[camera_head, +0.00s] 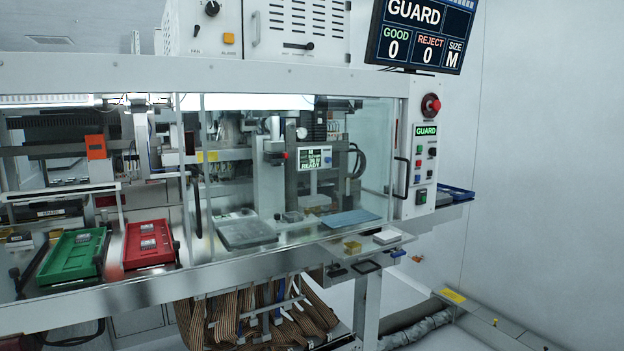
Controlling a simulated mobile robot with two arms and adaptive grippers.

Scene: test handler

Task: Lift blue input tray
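A blue tray (458,192) sits on a ledge at the right end of the machine, just right of the control panel. It is small in the picture and partly hidden by the panel housing, so I cannot tell clearly what lies in it. Neither of my grippers shows in the head view, and nothing of mine is seen touching the tray.
The control panel (424,155) stands left of the blue tray. A green tray (75,254) and a red tray (149,243) lie at the left. A small front shelf (368,246) juts out. The floor at the right has a low rail with a yellow label (453,295).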

